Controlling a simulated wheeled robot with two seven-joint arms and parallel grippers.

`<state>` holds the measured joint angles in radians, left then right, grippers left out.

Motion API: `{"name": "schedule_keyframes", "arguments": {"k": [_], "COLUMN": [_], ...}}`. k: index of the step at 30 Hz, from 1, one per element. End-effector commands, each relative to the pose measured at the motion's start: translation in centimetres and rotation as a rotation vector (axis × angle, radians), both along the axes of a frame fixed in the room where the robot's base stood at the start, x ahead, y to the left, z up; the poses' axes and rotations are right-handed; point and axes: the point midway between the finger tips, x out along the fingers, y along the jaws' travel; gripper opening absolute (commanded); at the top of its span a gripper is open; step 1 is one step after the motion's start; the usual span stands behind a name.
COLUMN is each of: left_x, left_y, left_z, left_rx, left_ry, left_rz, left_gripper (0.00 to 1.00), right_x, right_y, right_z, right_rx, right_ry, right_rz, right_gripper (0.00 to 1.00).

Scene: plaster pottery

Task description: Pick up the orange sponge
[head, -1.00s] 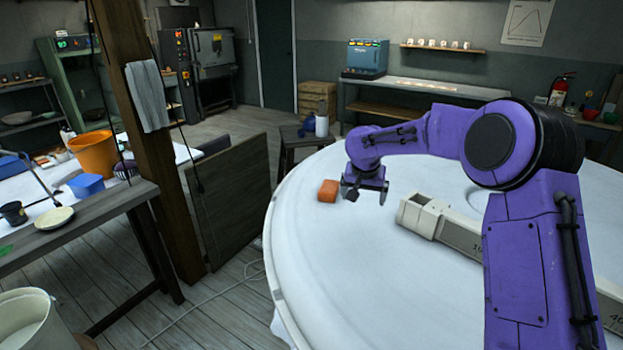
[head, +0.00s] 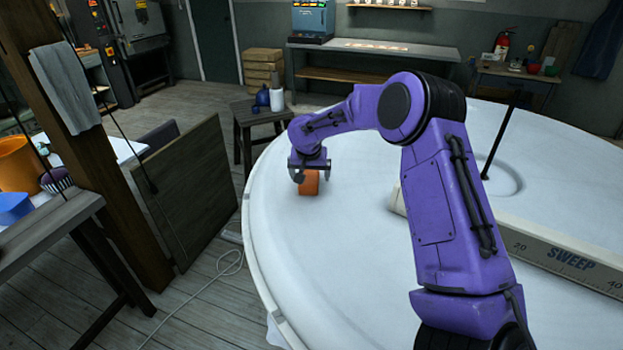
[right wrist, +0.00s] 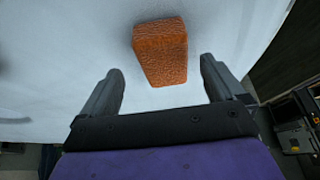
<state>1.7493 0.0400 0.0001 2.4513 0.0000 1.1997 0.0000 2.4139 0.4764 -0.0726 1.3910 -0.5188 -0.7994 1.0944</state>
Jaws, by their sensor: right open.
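The orange sponge (head: 310,184) stands on the white round table (head: 330,270), close to its left edge. My right gripper (head: 309,178) is at the sponge in the head view, its fingers pointing down and partly covering it. In the right wrist view the sponge (right wrist: 160,50) lies just ahead of the open right gripper (right wrist: 163,82), between the lines of the two fingers. The fingers do not touch it there. My left gripper is not in view.
A long pale bar marked SWEEP (head: 560,255) lies across the table, right of my right arm. A thin dark rod (head: 500,143) rises behind it. A wooden stool (head: 257,115) stands beyond the table. The table's front left surface is clear.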

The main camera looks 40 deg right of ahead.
Motion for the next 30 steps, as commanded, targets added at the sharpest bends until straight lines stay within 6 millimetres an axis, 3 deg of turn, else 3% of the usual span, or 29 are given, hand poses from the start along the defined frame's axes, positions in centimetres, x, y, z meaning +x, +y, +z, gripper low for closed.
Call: {"name": "schedule_keyframes", "arguments": {"k": [2,6,13,14,18,30], "left_x": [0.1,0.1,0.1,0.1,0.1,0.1], "left_y": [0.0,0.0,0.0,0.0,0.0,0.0], "left_z": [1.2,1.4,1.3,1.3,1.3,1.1], "left_rx": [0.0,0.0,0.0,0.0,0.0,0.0], "left_ry": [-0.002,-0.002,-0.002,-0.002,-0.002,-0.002], "left_rz": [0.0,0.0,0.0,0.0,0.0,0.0], "left_gripper": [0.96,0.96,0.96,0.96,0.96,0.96], "right_x": [0.0,0.5,0.5,0.5,0.5,0.5], "right_y": [-0.4,-1.1,-1.2,-1.2,-1.2,-1.2], "right_z": [-1.3,-3.3,-3.7,-3.6,-3.6,-3.0], "right_rx": [0.003,0.001,-0.001,-0.001,-0.001,-0.001], "right_ry": [0.007,0.004,0.002,0.003,0.003,0.003], "right_rz": [-0.003,-0.005,-0.005,-0.004,-0.004,-0.004], "right_gripper": [0.96,0.96,0.96,0.89,0.44,0.41]}}
